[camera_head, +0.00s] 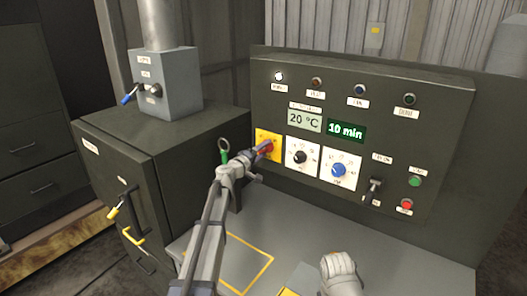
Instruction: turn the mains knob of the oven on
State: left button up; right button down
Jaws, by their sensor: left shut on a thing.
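The mains knob (267,146) is red and sits on a yellow plate (262,136) at the left of the oven's control panel (440,132). My left gripper (261,150) reaches up to the panel and is shut on this knob. The gripper hides part of the knob and the plate's lower edge, so I cannot tell the knob's exact angle. A white lamp (278,76) at the panel's top left looks lit. The displays read 20 °C (304,121) and 10 min (346,131). My right gripper's fingers do not show.
Right of the mains knob are a black dial (300,157), a blue dial (339,170), a black lever (374,188), a green button (415,181) and a red button (406,205). A green-handled key-like thing (224,150) stands left of my gripper. The oven cabinet (165,175) is at left.

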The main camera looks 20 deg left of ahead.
pick_arm(q)
jog(key=shift+f, duration=0.1)
dwell(0.3)
jog(key=o, duration=1.1)
jog(key=shift+o, duration=0.2)
jog(key=v, duration=0.8)
